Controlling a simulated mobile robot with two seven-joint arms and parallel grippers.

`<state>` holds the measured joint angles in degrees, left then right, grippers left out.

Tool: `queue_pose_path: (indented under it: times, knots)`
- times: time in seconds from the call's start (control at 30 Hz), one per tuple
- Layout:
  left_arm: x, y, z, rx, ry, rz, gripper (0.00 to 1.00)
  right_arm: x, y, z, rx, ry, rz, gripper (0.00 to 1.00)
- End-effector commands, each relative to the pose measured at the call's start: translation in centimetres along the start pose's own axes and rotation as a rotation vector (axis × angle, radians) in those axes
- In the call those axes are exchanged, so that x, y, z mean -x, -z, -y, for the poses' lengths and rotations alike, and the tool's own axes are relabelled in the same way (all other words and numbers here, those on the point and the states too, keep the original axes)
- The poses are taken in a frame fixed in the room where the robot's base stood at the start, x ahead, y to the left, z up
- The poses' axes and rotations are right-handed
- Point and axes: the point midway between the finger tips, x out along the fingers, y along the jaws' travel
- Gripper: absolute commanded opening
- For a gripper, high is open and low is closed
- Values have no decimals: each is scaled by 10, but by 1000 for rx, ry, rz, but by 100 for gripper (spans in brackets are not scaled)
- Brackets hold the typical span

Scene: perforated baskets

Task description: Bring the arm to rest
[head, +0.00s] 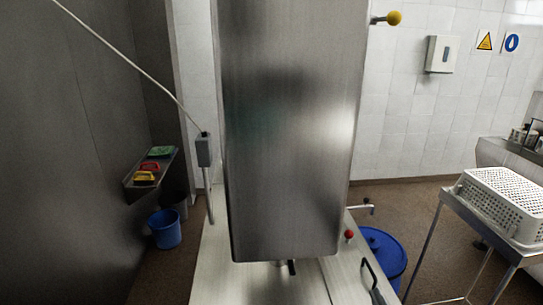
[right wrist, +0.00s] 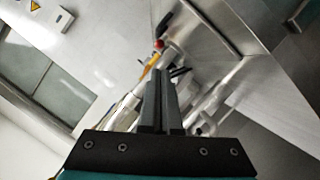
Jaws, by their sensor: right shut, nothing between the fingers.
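My right gripper (right wrist: 160,78) shows in the right wrist view, with its two dark fingers pressed together and nothing between them. In that view the fingers point up the picture toward a blurred, tilted stretch of metal machine parts. I cannot tell whether the fingertips touch anything there. In the head view I cannot make out either gripper clearly. My left gripper does not show in either view.
A tall steel machine hood (head: 290,130) fills the middle of the head view above a steel worktop (head: 230,270). A white perforated basket (head: 505,205) sits on a stand at right. Blue bins (head: 165,230) stand on the floor. Brown floor is open at right.

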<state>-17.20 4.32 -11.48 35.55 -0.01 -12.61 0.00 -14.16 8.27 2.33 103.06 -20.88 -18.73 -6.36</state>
Motion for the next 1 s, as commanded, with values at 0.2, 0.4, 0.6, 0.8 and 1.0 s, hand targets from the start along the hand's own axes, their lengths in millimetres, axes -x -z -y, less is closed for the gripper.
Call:
queue_pose_path:
  times: [0.2,0.4,0.6,0.8,1.0]
  knots:
    - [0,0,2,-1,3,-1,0,50,-21,30,-147,117,253,0]
    - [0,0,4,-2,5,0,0,113,-34,64,-252,262,489,0]
    - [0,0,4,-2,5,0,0,166,-38,86,-302,381,652,0]
    - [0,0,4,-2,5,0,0,210,-37,99,-323,475,771,0]
    - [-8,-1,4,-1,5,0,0,222,-55,119,-326,524,840,0]
